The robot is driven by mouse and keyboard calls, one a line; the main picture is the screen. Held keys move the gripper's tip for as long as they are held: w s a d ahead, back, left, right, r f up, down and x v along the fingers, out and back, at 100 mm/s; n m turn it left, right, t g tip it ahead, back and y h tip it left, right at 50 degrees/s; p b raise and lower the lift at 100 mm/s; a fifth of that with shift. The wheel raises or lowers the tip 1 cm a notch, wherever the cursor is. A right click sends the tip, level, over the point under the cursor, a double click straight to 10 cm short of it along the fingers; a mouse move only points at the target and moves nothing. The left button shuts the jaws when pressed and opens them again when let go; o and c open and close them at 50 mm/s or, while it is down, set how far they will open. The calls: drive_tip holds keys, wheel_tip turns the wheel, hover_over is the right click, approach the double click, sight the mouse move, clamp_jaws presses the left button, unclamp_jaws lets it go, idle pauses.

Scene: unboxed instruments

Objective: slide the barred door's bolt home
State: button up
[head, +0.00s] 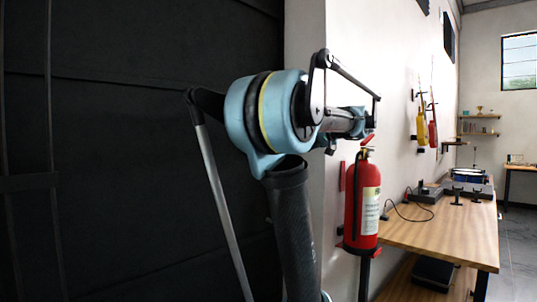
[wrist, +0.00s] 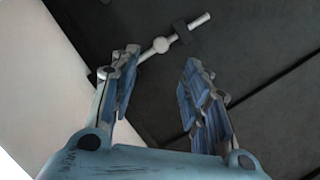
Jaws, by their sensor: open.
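The bolt (wrist: 198,22) is a pale metal rod with a round knob (wrist: 161,45), lying slantwise across the top of the wrist view. It passes through a small dark bracket (wrist: 181,31) on the dark door (wrist: 245,65). My gripper (wrist: 160,62) is open, its blue-padded fingers spread. The knob shows in line with the gap between the fingertips, and nothing is gripped. The left finger overlaps the rod's lower-left end in the picture and hides it; I cannot tell whether they touch. In the head view the dark door (head: 150,150) fills the left; the bolt is not visible there.
A pale wall (wrist: 50,80) borders the door. In the head view a red fire extinguisher (head: 362,205) hangs close to the right of my arm. A wooden bench (head: 450,230) with instruments stands beyond it. Grey floor (head: 515,250) is clear at the far right.

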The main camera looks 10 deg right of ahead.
drive_tip(key=x, duration=1.3)
drive_tip(key=shift+c, duration=0.6)
clamp_jaws()
